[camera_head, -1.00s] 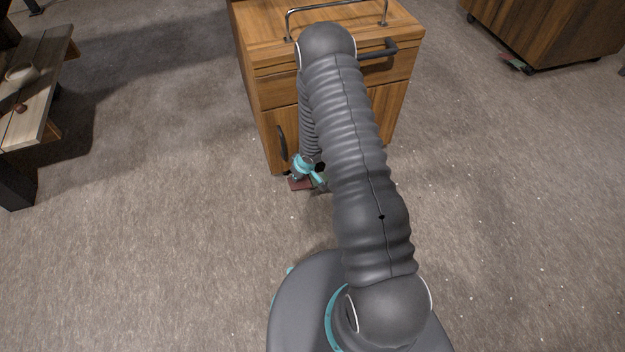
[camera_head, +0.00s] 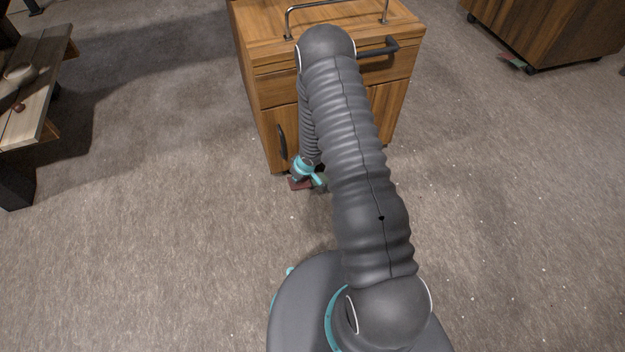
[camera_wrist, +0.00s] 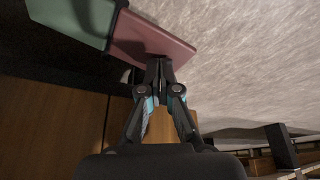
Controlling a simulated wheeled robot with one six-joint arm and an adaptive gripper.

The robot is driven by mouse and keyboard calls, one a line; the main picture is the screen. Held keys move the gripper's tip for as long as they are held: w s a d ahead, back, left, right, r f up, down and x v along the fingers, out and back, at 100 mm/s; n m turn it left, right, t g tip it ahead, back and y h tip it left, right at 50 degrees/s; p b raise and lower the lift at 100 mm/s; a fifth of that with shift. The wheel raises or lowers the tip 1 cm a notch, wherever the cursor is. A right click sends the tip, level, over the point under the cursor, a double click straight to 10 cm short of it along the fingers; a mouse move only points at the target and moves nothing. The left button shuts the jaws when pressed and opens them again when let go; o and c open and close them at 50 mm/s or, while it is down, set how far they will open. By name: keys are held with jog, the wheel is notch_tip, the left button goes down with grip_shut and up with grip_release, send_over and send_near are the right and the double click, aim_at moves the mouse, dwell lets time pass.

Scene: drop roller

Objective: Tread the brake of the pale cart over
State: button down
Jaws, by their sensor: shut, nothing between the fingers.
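The pale cart (camera_head: 283,96) is a light wooden cabinet with dark handles, straight ahead in the head view. Low at its front is a brake with a red pedal half (camera_wrist: 150,40) and a green half (camera_wrist: 76,16) in the wrist view. The red half (camera_head: 298,185) also shows in the head view; the green half is hidden there. My gripper (camera_wrist: 160,70) is shut and empty, its tips at the near edge of the red half. I cannot tell whether they touch it. In the head view my gripper (camera_head: 318,182) is low by the cart's foot.
A darker wooden cart (camera_head: 560,30) stands at the back right, with its own red and green pedal (camera_head: 514,62). A wooden bench (camera_head: 28,110) with small objects is at the left. The carpet between is clear.

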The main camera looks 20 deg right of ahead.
jog(key=shift+f+b, duration=0.6)
jog(key=shift+f, duration=0.25)
dwell(0.4)
jog(key=shift+r, duration=0.1)
jog(key=shift+r+p, duration=1.5)
jog(key=shift+s+f+b, duration=0.15)
jog(key=shift+s+b, duration=0.2)
jog(key=shift+b, duration=0.2)
jog(key=shift+s+b, duration=0.7)
jog(key=s+r+b, duration=0.2)
jog(key=s+b, duration=0.5)
jog(key=s, duration=0.6)
jog(key=shift+r, duration=0.1)
